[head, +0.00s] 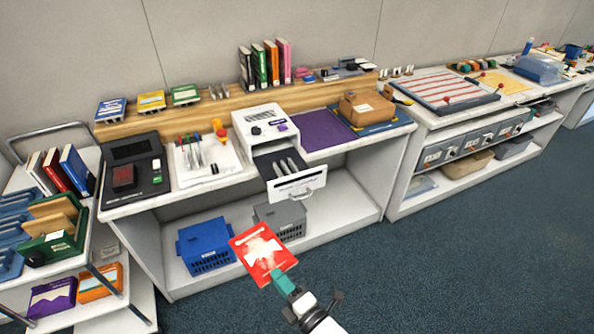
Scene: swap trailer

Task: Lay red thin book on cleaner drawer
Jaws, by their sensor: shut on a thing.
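A red thin book (262,252) with a white picture on its cover is held at its lower right edge by my gripper (284,283), whose tip is teal. The book is in the air in front of the bench, below and left of the drawer in the picture. The white cleaner (264,127) stands on the bench top. Its drawer (297,186) is pulled out toward me, with a labelled white front and a handle. Several slim grey pieces lie in the dark inside of the drawer. My gripper hides a corner of the book.
A blue basket (205,246) and a grey basket (283,219) stand on the lower shelf behind the book. A cart (118,268) with books is at left. A purple mat (326,131) lies right of the cleaner. The carpet at right is clear.

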